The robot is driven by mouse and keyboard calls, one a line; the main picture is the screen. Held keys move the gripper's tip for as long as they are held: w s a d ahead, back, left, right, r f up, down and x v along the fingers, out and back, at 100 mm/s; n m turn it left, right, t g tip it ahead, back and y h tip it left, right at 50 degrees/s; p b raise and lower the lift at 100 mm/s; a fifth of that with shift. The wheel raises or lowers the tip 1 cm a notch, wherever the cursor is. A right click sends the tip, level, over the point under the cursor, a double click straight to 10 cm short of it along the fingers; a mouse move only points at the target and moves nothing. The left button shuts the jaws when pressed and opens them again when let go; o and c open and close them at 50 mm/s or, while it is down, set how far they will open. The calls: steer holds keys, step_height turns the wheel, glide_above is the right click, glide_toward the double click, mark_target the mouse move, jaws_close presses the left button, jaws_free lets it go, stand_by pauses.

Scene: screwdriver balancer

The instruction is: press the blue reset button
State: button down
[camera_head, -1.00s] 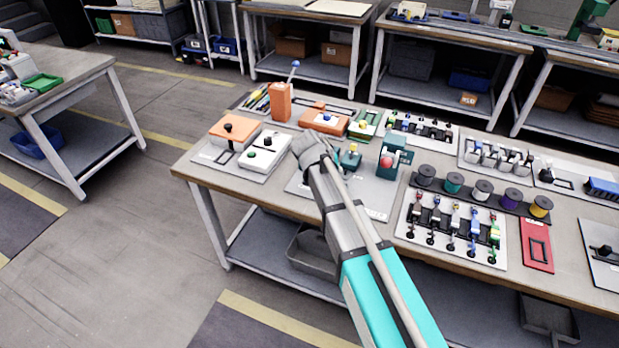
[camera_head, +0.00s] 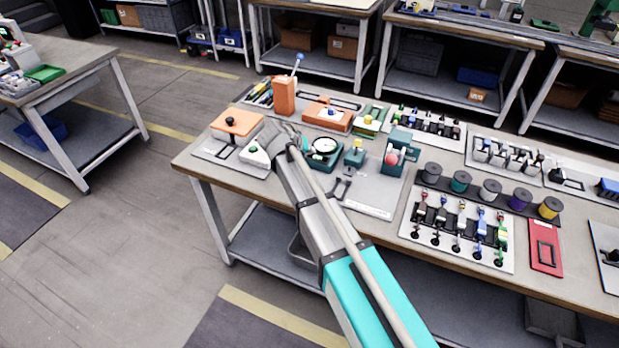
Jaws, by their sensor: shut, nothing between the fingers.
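My gripper (camera_head: 268,134) is at the end of my arm, over the right part of a white box (camera_head: 250,160) at the left of the workbench. Its fingers are mostly hidden by my own wrist, and they look shut and empty. I cannot tell whether it touches the box. A green button (camera_head: 254,150) shows on the box, and the rest of its top is covered. A small blue-topped knob (camera_head: 331,113) sits on an orange box (camera_head: 322,121) behind and to the right. I cannot tell whether it is the blue reset button.
An orange block with a blue-tipped lever (camera_head: 284,96) stands behind my gripper. An orange plate with a black knob (camera_head: 236,123) is to its left. A teal dial gauge (camera_head: 323,150) and a teal stand with a red ball (camera_head: 397,155) are to the right. Spools and tool racks fill the right side.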

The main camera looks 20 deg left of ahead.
steer(key=shift+f+b, duration=4.2)
steer(key=shift+f, duration=0.1)
steer(key=shift+f, duration=0.2)
steer(key=shift+f+b, duration=0.25)
steer(key=shift+b, duration=0.2)
steer(key=shift+f+b, duration=0.35)
steer(key=shift+r, duration=0.2)
steer(key=shift+r+p, duration=0.65)
steer(key=shift+p, duration=0.2)
steer(key=shift+r, duration=0.1)
steer(key=shift+r+p, duration=2.4)
steer(key=shift+p, duration=0.1)
